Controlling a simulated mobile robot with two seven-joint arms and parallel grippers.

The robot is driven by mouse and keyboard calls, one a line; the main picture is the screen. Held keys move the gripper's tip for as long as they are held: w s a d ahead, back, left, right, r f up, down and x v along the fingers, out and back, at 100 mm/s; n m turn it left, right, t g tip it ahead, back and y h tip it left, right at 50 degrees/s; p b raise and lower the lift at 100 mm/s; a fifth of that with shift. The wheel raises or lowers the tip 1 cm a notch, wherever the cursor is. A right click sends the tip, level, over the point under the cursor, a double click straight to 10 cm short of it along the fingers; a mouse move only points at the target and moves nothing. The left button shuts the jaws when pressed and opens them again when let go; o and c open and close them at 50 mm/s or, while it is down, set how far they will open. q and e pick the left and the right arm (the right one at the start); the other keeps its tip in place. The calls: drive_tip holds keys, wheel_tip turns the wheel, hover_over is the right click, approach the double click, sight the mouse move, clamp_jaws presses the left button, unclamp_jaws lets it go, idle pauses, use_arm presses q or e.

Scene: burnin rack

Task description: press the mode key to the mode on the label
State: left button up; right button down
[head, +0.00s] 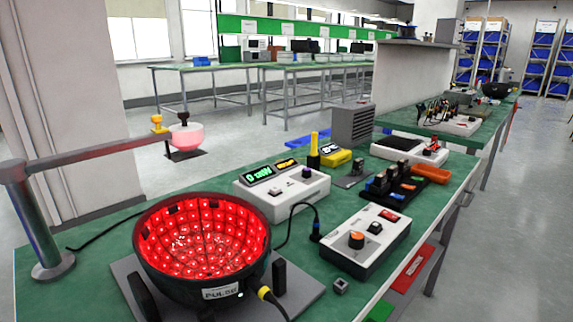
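A black bowl-shaped lamp (137,246) with many lit red LEDs inside stands on a grey plate at the front left. A white label (220,293) on its front seems to read "PULSE". A white meter box (300,200) behind it has a green display (258,175), a yellow display (287,164) and small dark controls on top. A white control box (350,262) to the right has an orange knob (356,240), a black switch (375,228) and a red label. I cannot tell which control is the mode key. Neither of my grippers is in view.
The green bench (245,307) also holds a black rack (400,192) of small parts, an orange tray (430,174) and a grey vented box (352,126). Black cables run beside the lamp. A post with a rail (90,157) stands at the left.

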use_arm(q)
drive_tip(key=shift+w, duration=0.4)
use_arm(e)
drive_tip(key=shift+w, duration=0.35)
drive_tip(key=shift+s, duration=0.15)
